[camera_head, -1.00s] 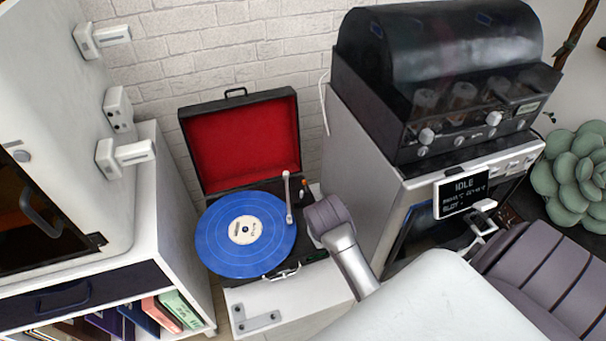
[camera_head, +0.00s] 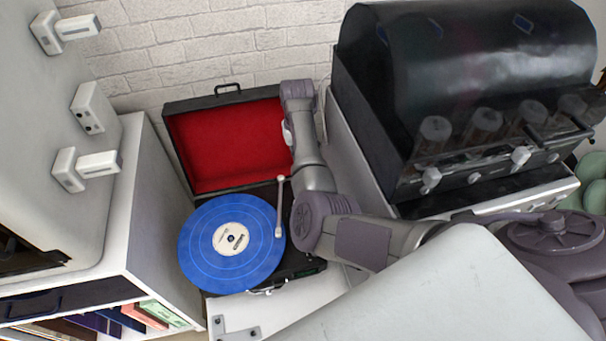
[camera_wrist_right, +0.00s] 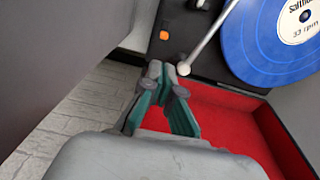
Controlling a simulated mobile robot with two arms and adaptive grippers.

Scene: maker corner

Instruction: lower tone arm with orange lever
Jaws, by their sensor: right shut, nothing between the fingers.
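The record player (camera_head: 287,262) is open, with a blue record (camera_head: 230,240) on it and its red-lined lid (camera_head: 235,145) upright behind. The white tone arm (camera_head: 280,208) lies along the record's right edge; it also shows in the right wrist view (camera_wrist_right: 207,43). I cannot tell whether it is raised. The orange lever (camera_wrist_right: 164,35) shows as a small orange tip beside the tone arm in the right wrist view; my right arm hides it in the head view. My right gripper (camera_wrist_right: 169,72) is shut and empty, its tips apart from the lever. My left gripper is out of view.
A black-topped machine (camera_head: 470,90) with knobs stands close on the right. A white cabinet (camera_head: 150,200) with books below stands on the left. A brick wall (camera_head: 220,45) is behind the lid.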

